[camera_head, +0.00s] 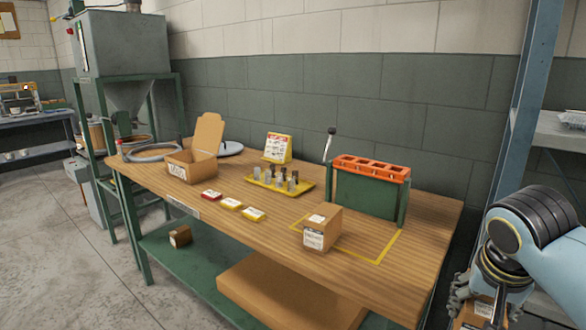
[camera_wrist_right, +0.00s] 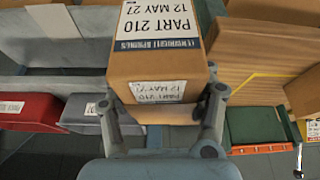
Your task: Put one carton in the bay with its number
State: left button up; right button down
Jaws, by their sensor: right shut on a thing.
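My right gripper (camera_head: 488,300) is at the lower right of the head view, beside the blue shelf upright. In the right wrist view its fingers (camera_wrist_right: 163,100) are shut on a brown carton (camera_wrist_right: 160,62), one on each side. The carton's label reads PART 210, 12 MAY 27; part of this carton shows in the head view (camera_head: 477,314). Another labelled carton (camera_head: 322,228) stands on the wooden table (camera_head: 265,236), within a yellow outline. No bay number can be read. My left gripper is not in view.
An orange-topped rack (camera_head: 370,168), a yellow tray (camera_head: 279,185) of small parts and an open box (camera_head: 192,165) stand on the table. Blue shelving (camera_head: 535,100) rises at the right. A red bin (camera_wrist_right: 28,112) and a grey bin (camera_wrist_right: 85,112) show in the wrist view.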

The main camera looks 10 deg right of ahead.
notch_tip(320, 180, down, 8)
jog(key=b, duration=0.6)
jog(key=shift+f, duration=0.15)
